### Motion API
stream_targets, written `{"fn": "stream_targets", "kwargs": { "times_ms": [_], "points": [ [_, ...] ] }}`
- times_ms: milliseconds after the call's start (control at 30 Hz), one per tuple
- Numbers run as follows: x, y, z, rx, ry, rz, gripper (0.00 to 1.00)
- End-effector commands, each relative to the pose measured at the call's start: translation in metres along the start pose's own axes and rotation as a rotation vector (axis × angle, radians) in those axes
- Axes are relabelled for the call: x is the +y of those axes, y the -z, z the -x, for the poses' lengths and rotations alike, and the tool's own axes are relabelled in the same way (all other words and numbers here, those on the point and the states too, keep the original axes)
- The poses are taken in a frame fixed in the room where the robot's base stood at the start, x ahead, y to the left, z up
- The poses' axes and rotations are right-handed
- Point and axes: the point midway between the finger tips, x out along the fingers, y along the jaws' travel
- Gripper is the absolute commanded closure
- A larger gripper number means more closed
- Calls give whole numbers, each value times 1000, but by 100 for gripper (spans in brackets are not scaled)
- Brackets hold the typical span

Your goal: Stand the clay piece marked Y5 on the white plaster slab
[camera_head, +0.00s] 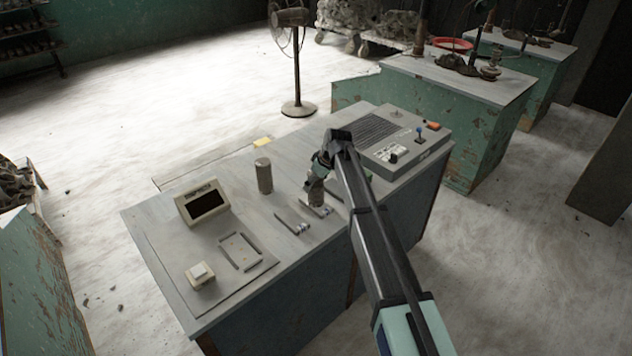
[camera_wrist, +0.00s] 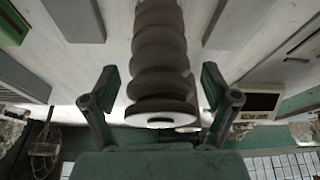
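A ribbed grey-brown clay piece (camera_head: 316,194) stands under my gripper (camera_head: 319,172) in the head view. In the wrist view the same ribbed piece (camera_wrist: 160,60) lies between the two fingers of my gripper (camera_wrist: 158,85), with a pale round end towards me. A narrow gap shows on each side, so the fingers look open around it. A second ribbed clay cylinder (camera_head: 264,176) stands upright on the bench to the left. No Y5 mark is readable on either. A pale flat slab (camera_head: 325,211) lies by the piece's foot; I cannot tell whether it is the plaster slab.
A grey flat plate (camera_head: 292,222) lies nearby on the bench (camera_head: 165,222). A display box (camera_head: 203,202), a square-button box (camera_head: 200,274) and a bracketed frame (camera_head: 240,251) are at left. A control panel (camera_head: 405,140) is at right. Bench room is free around the left cylinder.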

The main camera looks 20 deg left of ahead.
Motion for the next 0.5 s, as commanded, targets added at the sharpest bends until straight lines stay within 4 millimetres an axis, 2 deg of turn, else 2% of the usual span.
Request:
{"fn": "stream_targets", "kwargs": {
  "times_ms": [333,500],
  "points": [
    [0,1,5,0,0,0,13],
    [0,0,24,2,-2,0,13]
  ]
}}
